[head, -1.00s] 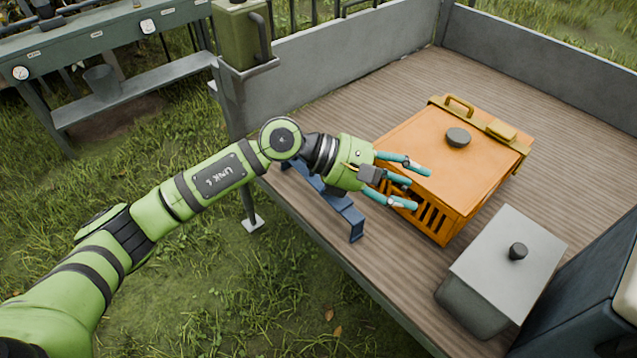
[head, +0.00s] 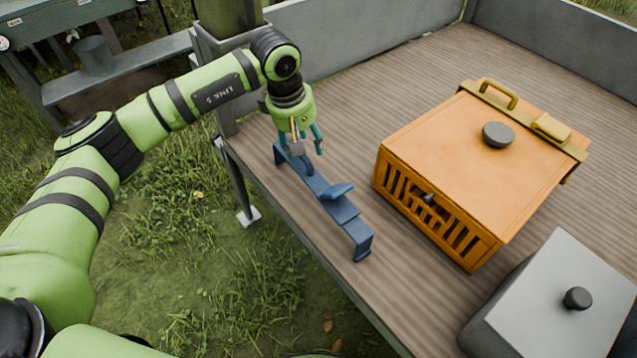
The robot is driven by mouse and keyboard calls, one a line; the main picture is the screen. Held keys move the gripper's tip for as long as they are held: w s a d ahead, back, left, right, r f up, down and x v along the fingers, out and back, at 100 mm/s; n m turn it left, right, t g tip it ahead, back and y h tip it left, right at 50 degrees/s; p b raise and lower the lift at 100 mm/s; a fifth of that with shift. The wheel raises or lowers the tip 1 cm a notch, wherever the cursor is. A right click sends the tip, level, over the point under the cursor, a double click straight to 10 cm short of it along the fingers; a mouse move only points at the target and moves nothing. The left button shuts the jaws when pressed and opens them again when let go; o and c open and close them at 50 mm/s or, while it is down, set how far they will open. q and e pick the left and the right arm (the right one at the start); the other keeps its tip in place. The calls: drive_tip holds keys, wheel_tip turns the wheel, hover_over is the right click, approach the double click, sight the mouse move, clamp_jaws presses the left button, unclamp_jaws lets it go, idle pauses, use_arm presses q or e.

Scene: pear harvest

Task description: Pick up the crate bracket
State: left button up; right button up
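A long blue bracket (head: 325,193) with bent-down ends and a raised tab lies on the wooden bed near its left edge; I take it to be the crate bracket. My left gripper (head: 301,149) points down over the bracket's far end. Its teal fingers are spread and nothing shows between them. They hide part of that end, and I cannot tell whether they touch it. My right gripper is not in view.
An orange slatted crate (head: 450,150) with an ochre handled bar (head: 520,120) stands right of the bracket. A grey lidded box (head: 555,295) stands at the lower right. Grey side walls (head: 350,40) bound the wooden bed (head: 400,75). Grass lies left of its edge.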

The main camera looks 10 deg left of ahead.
sight(318, 188)
use_arm(q)
wheel_tip(318, 188, down, 4)
drive_tip(key=shift+s+d+r, duration=0.1)
drive_tip(key=shift+s+r, duration=0.05)
drive_tip(key=shift+w+f, duration=0.2)
drive_tip(key=shift+f, duration=0.2)
clamp_jaws()
drive_tip(key=shift+r, duration=0.1)
